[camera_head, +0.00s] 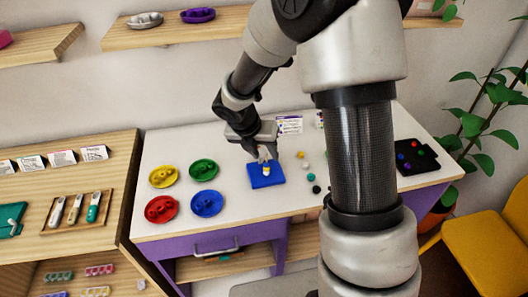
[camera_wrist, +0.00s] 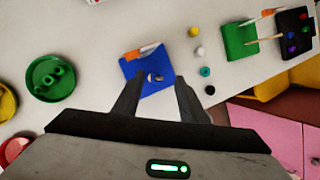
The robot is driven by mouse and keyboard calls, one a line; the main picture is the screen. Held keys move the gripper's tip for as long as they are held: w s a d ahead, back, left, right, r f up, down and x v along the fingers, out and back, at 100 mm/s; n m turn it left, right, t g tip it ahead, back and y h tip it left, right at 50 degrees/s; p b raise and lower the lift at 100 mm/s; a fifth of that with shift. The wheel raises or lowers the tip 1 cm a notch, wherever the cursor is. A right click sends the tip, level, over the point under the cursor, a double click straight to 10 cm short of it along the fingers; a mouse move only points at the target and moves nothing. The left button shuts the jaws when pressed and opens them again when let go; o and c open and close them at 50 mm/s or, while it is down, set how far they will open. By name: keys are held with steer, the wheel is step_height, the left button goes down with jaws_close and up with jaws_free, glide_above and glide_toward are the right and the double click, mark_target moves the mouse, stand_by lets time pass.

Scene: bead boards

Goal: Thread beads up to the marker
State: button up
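A blue board (camera_head: 258,183) lies on the white table below my gripper (camera_head: 264,156). A small white and yellow piece (camera_head: 266,169) shows on it under the fingers; I cannot tell whether it is a bead on a peg. In the wrist view the blue board (camera_wrist: 135,70) bears an orange and white stick-like piece (camera_wrist: 142,51) and small pale and dark pieces (camera_wrist: 155,77). The fingers (camera_wrist: 155,84) are apart with nothing clearly gripped. To the right lie loose beads: yellow (camera_wrist: 194,31), white (camera_wrist: 200,50), teal (camera_wrist: 205,71) and black (camera_wrist: 210,90).
Yellow (camera_head: 164,176), green (camera_head: 203,169), red (camera_head: 161,209) and blue (camera_head: 207,204) dishes stand on the left. A green board (camera_wrist: 238,44) and a black board (camera_wrist: 290,20) with coloured pieces are farther right. My arm hides part of the table in the head view.

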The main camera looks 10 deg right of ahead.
steer(key=shift+r, duration=0.1)
steer(key=p+v, duration=0.3)
steer(key=v, duration=1.4)
steer(key=shift+s+r, duration=0.1)
stand_by(1.8)
